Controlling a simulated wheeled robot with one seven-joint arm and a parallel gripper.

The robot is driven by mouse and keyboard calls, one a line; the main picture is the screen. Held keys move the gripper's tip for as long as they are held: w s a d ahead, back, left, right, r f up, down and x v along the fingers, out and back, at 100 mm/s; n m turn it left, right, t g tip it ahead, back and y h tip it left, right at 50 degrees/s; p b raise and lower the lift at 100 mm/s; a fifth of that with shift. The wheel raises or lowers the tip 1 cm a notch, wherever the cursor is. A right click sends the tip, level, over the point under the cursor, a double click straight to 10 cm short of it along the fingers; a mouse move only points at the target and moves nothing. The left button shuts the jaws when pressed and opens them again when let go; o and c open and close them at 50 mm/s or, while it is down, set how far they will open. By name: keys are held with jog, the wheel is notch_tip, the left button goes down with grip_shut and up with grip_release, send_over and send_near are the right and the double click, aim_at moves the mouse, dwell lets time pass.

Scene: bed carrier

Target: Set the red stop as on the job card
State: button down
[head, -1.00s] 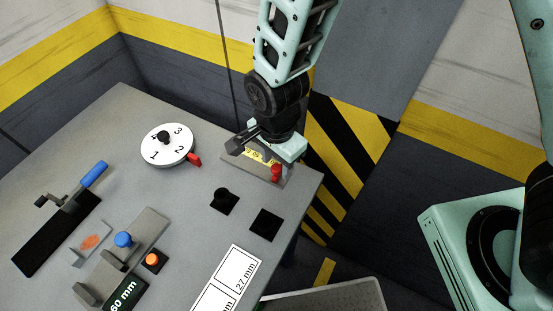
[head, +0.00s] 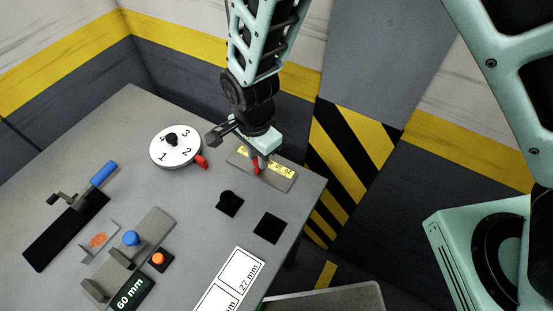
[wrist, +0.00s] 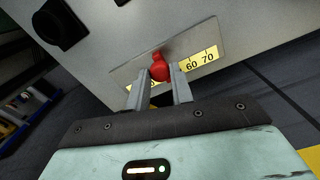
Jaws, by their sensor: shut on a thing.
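The red stop (head: 256,166) stands on the slide plate (head: 281,182) with a yellow scale, near the table's far right corner. My gripper (wrist: 160,74) is shut on the red stop, one finger on each side of its round knob (wrist: 159,66) in the wrist view. The scale marks 60 and 70 (wrist: 199,62) show to the right of the stop there. Lower numbers are covered by my fingers, so the exact setting cannot be read. A white card (head: 238,275) reads 27 mm in its upper box; its lower part is cut off.
A numbered white dial (head: 168,153) with a red pointer is left of the plate. A 60 mm display (head: 128,293), orange button (head: 158,258) and blue-handled lever (head: 103,173) are further left.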

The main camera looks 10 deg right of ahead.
aim_at(246, 163)
jog(key=w+a, duration=0.2)
jog(key=a, duration=0.1)
jog(key=shift+w, duration=0.2)
jog(key=c, duration=1.2)
grip_release()
jog(key=shift+r, duration=0.1)
notch_tip(246, 163, up, 17)
jog(key=b, duration=0.2)
jog(key=shift+r, duration=0.1)
